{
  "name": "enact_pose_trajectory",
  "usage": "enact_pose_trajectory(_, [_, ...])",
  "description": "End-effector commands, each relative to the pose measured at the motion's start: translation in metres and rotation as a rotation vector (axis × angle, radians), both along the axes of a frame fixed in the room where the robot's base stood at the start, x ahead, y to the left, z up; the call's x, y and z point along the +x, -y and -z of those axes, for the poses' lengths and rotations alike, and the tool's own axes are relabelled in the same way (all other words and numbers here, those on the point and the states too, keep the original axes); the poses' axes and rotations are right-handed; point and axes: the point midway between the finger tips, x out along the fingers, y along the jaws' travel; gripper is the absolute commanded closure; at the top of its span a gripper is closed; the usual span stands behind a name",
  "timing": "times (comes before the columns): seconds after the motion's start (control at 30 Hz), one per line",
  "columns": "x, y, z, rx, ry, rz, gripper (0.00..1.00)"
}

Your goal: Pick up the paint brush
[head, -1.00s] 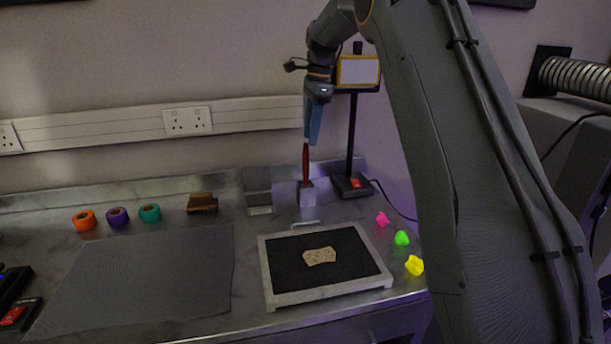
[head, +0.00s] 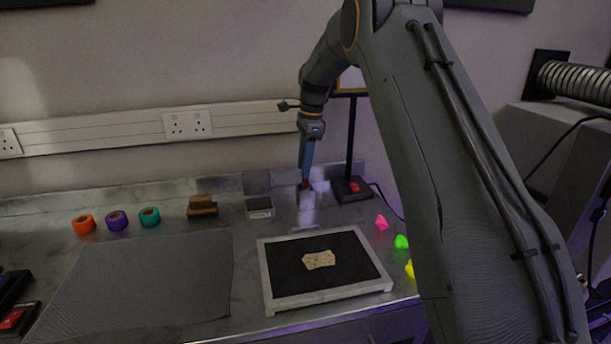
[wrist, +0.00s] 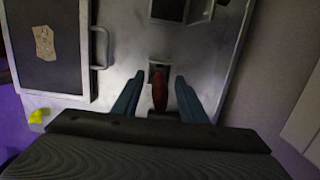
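The paint brush has a red handle (wrist: 160,90) and stands upright in a small metal holder at the back of the bench. In the head view only a little red of the brush (head: 305,183) shows below my gripper (head: 306,170). In the wrist view my gripper (wrist: 159,98) is open, with one blue-green finger on each side of the handle. Narrow gaps show between the handle and both fingers. The bristles are hidden.
A lamp base (head: 352,188) with its post stands just right of the brush. A framed black tray (head: 285,263) with a tan fragment lies in front. A brown wooden brush (head: 202,207) and tape rolls (head: 117,221) are to the left. The grey mat (head: 140,280) is empty.

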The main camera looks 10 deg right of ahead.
Motion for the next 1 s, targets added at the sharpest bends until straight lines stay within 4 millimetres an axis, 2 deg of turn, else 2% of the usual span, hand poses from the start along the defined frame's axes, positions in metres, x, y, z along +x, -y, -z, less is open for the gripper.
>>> enact_pose_trajectory(0.13, [-0.001,-0.001,0.010,0.000,-0.001,0.000,0.61])
enact_pose_trajectory(0.37, [0.000,-0.001,0.012,0.000,0.000,0.000,0.63])
enact_pose_trajectory(0.5, [0.000,-0.001,0.011,0.000,0.000,0.000,0.86])
enact_pose_trajectory(0.6, [0.000,-0.001,0.011,0.000,0.000,0.000,1.00])
enact_pose_trajectory(0.87, [0.000,-0.001,0.010,0.000,0.001,-0.001,1.00])
enact_pose_trajectory(1.0, [0.001,-0.001,-0.002,0.000,0.004,-0.001,1.00])
